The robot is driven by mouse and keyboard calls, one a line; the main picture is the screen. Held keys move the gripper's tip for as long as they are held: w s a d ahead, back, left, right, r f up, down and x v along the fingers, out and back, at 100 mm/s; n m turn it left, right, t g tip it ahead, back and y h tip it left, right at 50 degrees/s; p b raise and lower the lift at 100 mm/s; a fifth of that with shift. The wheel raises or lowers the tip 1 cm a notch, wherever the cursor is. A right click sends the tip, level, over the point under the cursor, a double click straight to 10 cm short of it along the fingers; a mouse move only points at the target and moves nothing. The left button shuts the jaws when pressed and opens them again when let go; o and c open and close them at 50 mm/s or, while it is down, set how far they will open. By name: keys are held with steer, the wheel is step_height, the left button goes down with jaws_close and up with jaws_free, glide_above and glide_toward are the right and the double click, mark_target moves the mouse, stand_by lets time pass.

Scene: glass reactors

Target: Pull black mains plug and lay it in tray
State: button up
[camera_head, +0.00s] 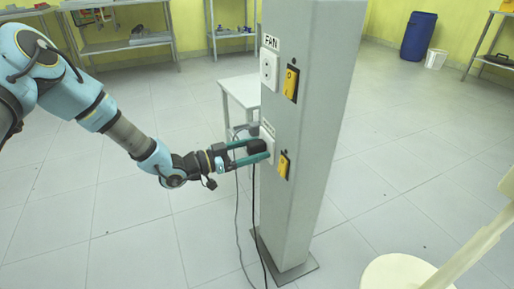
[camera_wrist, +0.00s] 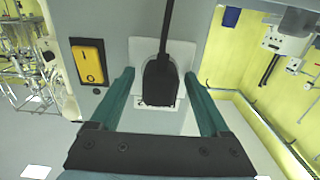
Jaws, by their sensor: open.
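The black mains plug (camera_head: 257,146) sits in the lower white socket (camera_head: 267,133) on the left face of the grey post. In the wrist view the plug (camera_wrist: 161,82) stands between the two green fingers, with its black cable running to the top of the picture. My gripper (camera_head: 262,150) is open around the plug, and in the wrist view (camera_wrist: 160,88) a gap shows on each side of it. I cannot make out the tray in either view.
The grey post (camera_head: 303,140) carries an empty upper socket (camera_head: 268,68) marked FAN and yellow switches (camera_head: 290,83), one (camera_wrist: 89,62) close to my fingers. Cables (camera_head: 254,220) hang to the floor. A small white table (camera_head: 240,92) stands behind the post. A cream round stool-like thing (camera_head: 398,274) is at front right.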

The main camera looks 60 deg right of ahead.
mark_target(248, 151)
stand_by(0.3)
jaws_close()
stand_by(0.6)
steer(key=shift+w, duration=0.1)
steer(key=shift+p+v, duration=0.35)
steer(key=shift+v, duration=2.6)
